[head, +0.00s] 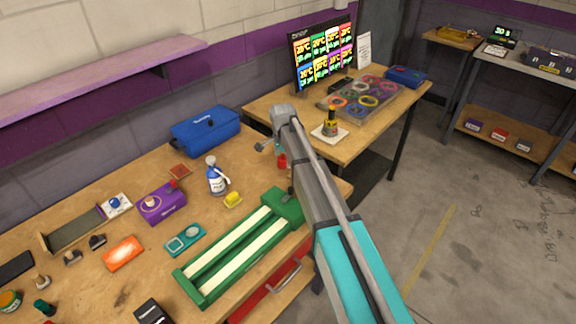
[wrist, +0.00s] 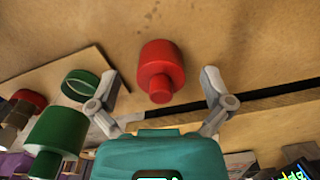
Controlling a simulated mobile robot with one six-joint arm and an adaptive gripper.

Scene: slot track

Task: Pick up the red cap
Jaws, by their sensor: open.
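The red cap (wrist: 161,68) is a short red cylinder with a narrower knob, on the wooden surface in the upper middle of the wrist view. In the head view a small red piece (head: 282,161), apparently the same cap, shows just under my gripper (head: 270,142), near the right end of the workbench. In the wrist view my gripper (wrist: 159,80) is open, its two grey fingers spread left and right of the cap. I see no finger touching it. How far the fingertips are above the surface is hard to tell.
A green cylinder (wrist: 57,136), a green ring (wrist: 80,83) and a dark red-topped piece (wrist: 28,98) lie left of the cap. The green twin-rail track (head: 237,250), a spray bottle (head: 215,177) and a blue case (head: 206,131) are on the workbench (head: 90,285).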

